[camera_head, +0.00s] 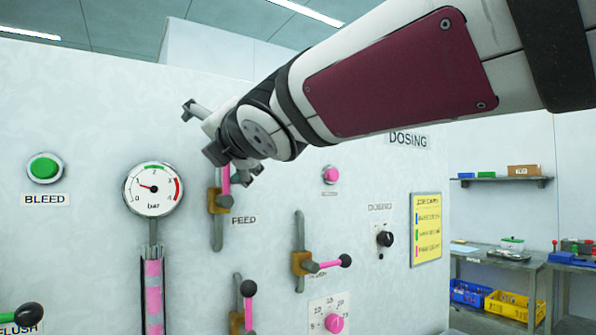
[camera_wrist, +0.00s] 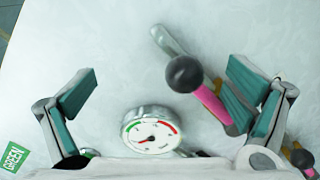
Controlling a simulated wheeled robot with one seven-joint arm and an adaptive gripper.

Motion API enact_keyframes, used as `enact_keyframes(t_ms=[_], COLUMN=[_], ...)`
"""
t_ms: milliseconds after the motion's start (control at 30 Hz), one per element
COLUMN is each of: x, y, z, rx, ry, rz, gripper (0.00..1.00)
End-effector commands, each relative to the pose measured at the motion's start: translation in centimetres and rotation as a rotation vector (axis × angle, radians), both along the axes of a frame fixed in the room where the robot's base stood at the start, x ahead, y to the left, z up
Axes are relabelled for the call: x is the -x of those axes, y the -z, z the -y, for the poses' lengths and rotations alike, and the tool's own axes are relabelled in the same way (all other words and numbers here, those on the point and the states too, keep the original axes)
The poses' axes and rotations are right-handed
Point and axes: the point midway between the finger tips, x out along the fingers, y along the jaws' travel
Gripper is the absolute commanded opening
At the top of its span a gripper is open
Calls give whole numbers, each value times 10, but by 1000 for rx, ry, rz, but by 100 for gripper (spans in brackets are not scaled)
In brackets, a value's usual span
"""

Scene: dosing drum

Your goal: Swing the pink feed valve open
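The feed valve has a brown body (camera_head: 218,202) on a grey vertical pipe, left of the FEED label (camera_head: 243,220). Its pink lever (camera_head: 226,178) points up, roughly along the pipe, and its top is hidden behind my gripper (camera_head: 232,163) in the head view. In the wrist view, the black knob (camera_wrist: 184,74) and pink lever (camera_wrist: 212,103) lie between the spread fingers of my gripper (camera_wrist: 162,95), nearer the right finger. The lever's lower end passes close to that finger's pad; I cannot tell whether they touch. My gripper is open.
A pressure gauge (camera_head: 153,190) stands left of the feed valve. Below are another valve with its pink lever up (camera_head: 248,305) and one with its lever pointing right (camera_head: 328,264). A pink button (camera_head: 330,175) and a black dial (camera_head: 385,239) are on the wall further right.

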Motion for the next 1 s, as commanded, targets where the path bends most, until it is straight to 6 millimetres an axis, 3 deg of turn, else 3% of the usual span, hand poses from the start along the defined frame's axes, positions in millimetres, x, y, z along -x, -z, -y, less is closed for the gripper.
enact_keyframes(t_ms=[33, 233, 833, 1000], x=[7, 8, 1, 11], y=[-2, -2, 9, 8], z=[-8, -9, 0, 7], rx=[-6, -8, -5, -3], ry=[-18, -22, -19, -16], rz=[3, 2, -1, -1], gripper=[93, 93, 93, 93])
